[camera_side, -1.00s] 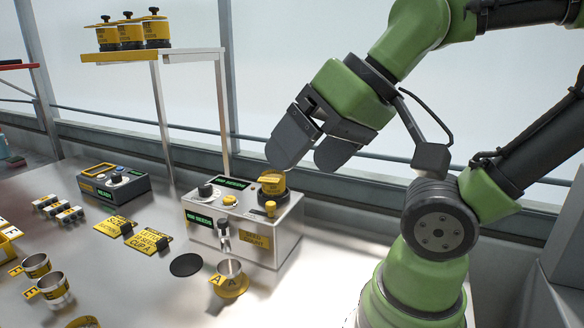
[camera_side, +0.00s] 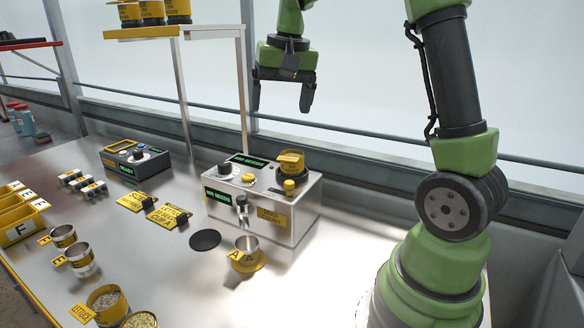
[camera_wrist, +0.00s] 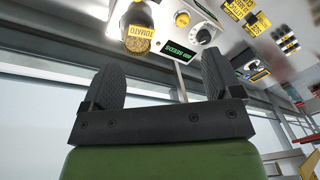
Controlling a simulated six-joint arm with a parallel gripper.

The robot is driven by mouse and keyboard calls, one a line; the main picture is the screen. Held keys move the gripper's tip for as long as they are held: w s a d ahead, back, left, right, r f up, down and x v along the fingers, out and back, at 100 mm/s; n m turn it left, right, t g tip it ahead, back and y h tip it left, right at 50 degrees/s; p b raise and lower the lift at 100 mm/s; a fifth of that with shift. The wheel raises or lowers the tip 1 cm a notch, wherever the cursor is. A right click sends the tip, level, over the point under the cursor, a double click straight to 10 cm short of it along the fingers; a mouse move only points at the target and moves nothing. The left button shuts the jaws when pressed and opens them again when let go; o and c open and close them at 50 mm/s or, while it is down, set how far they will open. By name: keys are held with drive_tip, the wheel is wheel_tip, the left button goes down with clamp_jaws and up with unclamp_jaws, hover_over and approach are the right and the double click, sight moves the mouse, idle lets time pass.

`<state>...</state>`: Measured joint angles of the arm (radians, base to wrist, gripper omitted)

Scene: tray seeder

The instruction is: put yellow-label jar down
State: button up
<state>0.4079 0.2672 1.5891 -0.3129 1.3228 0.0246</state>
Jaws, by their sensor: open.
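In the wrist view this jar's label (camera_wrist: 140,32) reads TOMATO. My gripper (camera_side: 281,102) is open and empty, well above the counter, pointing down beside the shelf post. In the wrist view its two fingers (camera_wrist: 172,65) stand apart with nothing between them. Other jars with yellow labels (camera_side: 152,12) stand on the high shelf, cut off by the top edge of the side view.
The shelf (camera_side: 140,32) and its posts are just left of my gripper. A dark control box (camera_side: 135,160), label cards (camera_side: 168,216), a black disc (camera_side: 205,240) and a metal cup (camera_side: 246,250) are on the bench. Seed-filled cups (camera_side: 106,300) are at the front.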

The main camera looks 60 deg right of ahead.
drive_tip(key=m+g, duration=0.2)
approach(292, 160)
drive_tip(key=w+d+f, duration=0.2)
drive_tip(key=d, duration=0.1)
drive_tip(key=f, duration=0.4)
drive_tip(key=shift+s+d+f, duration=0.2)
wheel_tip(292, 160, down, 6)
drive_tip(key=shift+w+d+r, duration=0.1)
drive_tip(key=shift+d+r, duration=0.05)
drive_tip(key=shift+c, duration=0.2)
drive_tip(key=c, duration=1.1)
drive_tip(key=shift+o, duration=0.2)
